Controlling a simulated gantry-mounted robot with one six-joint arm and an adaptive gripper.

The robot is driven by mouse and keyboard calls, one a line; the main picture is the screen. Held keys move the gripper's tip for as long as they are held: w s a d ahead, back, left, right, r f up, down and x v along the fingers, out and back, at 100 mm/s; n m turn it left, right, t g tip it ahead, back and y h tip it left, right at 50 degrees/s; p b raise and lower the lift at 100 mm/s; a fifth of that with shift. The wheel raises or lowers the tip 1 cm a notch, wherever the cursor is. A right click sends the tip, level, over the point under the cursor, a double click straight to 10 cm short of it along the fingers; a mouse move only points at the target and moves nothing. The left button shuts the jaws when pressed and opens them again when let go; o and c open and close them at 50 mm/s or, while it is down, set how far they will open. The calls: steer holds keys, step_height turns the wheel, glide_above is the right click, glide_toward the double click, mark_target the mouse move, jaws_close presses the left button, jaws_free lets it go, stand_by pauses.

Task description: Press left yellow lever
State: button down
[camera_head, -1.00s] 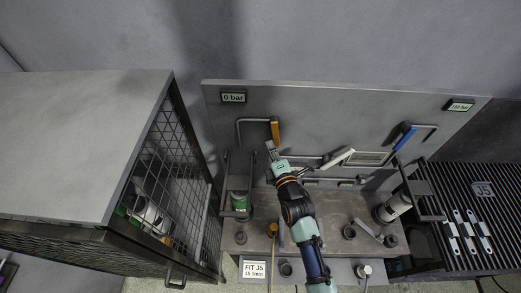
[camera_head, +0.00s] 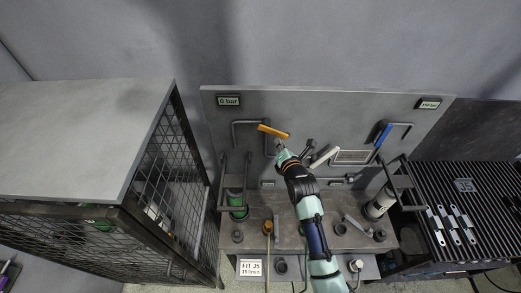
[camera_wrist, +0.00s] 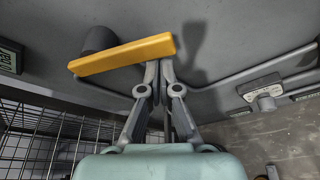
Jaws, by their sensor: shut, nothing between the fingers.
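The left yellow lever (camera_head: 273,131) is on the upright grey panel, below the "0 bar" display (camera_head: 229,100). It now lies nearly level, slightly tilted. In the wrist view the yellow lever (camera_wrist: 124,54) crosses just beyond my fingertips, with its dark round pivot (camera_wrist: 98,40) behind its left part. My gripper (camera_head: 280,145) is shut and empty, just below the lever. In the wrist view my gripper (camera_wrist: 160,68) has its fingertips together at the lever's lower edge near its right end; I cannot tell whether they touch.
A blue lever (camera_head: 383,134) and a "150 bar" display (camera_head: 429,103) are on the panel's right. A mesh cage (camera_head: 160,170) stands at left. A slatted rack (camera_head: 450,185) with several metal brackets is at right. A white-handled lever (camera_head: 325,155) is right of my gripper.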

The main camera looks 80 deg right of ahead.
steer(key=shift+s+d+r, duration=0.1)
steer(key=shift+s+r, duration=0.2)
steer(key=shift+r, duration=0.15)
steer(key=shift+f, duration=0.1)
step_height(320, 180, down, 5)
steer(key=b, duration=0.4)
steer(key=s+a+r, duration=0.1)
steer(key=a+r, duration=0.3)
steer(key=a, duration=0.5)
steer(key=shift+a+r+p, duration=0.2)
steer(key=shift+r+p, duration=0.05)
steer(key=shift+p, duration=0.05)
steer(key=shift+s, duration=0.1)
